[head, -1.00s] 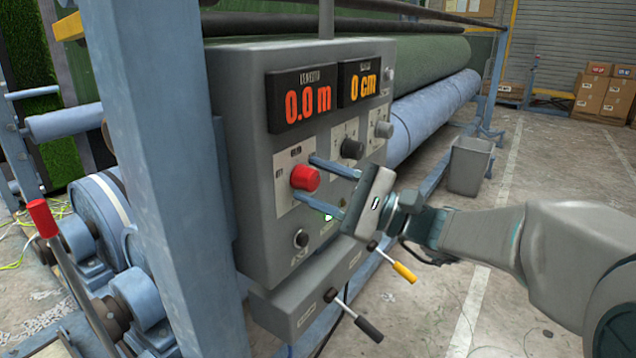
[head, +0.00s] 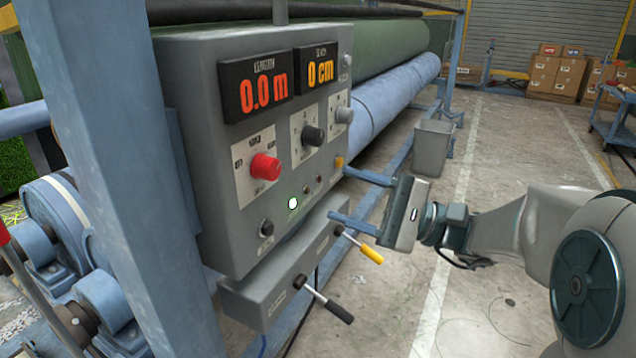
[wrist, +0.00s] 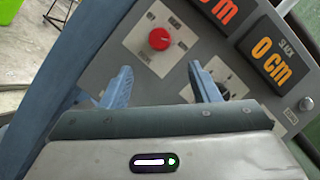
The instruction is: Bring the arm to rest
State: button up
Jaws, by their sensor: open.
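My gripper (head: 352,197) is open and empty in the head view, its two blue-grey fingers apart, pointing left toward the lower right of the grey control box (head: 196,150). In the wrist view my gripper (wrist: 160,85) also shows with nothing between its fingers. The red knob (head: 265,166) on the panel is left of my gripper; it also shows in the wrist view (wrist: 159,39), beyond the gap between the fingers. The displays (head: 290,85) read 0.0 m and 0 cm. A small lamp (head: 292,203) on the panel glows whitish green.
Below the box are a yellow-handled lever (head: 371,254), close under my gripper, and a black-handled lever (head: 333,311). A blue post (head: 125,170) stands at the left. A grey bin (head: 433,143) and a blue cart (head: 612,128) stand behind. The floor at right is open.

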jog(key=shift+v, duration=1)
jog(key=s+f+n+g+h+p, duration=0.2)
jog(key=s+n+g+h+p, duration=0.15)
jog(key=s+h+p, duration=0.8)
jog(key=d+r+n+t+h+p, duration=0.3)
jog(key=d+h+p, duration=0.6)
jog(key=d, duration=0.3)
jog(key=s+n+t, duration=0.1)
jog(key=n, duration=0.1)
jog(key=shift+r+n, duration=0.35)
jog(key=shift+r, duration=0.05)
